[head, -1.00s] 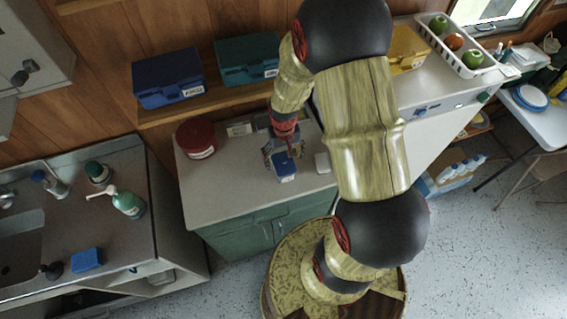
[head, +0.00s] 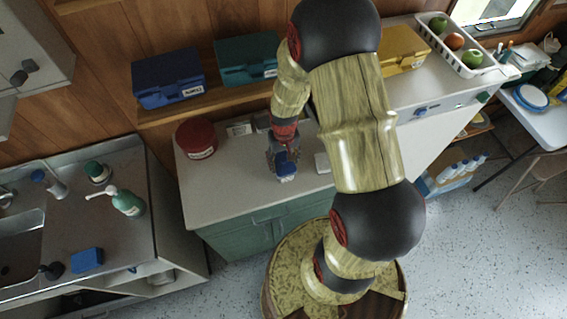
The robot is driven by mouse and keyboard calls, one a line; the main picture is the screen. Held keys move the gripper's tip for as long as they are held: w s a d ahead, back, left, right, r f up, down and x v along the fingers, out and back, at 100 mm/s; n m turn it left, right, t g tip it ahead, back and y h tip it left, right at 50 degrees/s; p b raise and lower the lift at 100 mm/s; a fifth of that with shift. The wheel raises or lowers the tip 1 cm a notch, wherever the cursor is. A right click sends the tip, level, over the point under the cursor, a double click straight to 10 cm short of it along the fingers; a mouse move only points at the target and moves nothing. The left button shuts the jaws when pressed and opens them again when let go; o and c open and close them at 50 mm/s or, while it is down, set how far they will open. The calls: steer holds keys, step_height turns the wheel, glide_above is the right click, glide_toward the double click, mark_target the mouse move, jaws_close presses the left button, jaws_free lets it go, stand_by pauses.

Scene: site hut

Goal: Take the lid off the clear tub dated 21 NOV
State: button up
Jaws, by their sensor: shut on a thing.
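A small blue-lidded tub (head: 287,177) stands on the grey worktop near the middle of the head view. Its pale label faces the camera, but the date is too small to read. My gripper (head: 284,157) is over the tub from above, its fingers shut at the blue lid (head: 287,168). The fingers hide part of the lid. I cannot tell whether the lid is apart from the tub.
A red round tub (head: 197,138) and a pale labelled container (head: 238,129) stand left of my gripper. A white item (head: 322,163) lies close on its right. A shelf with blue (head: 168,78) and teal (head: 246,60) boxes is behind. The worktop's front left (head: 215,195) is clear.

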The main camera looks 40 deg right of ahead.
steer(key=shift+c, duration=1.2)
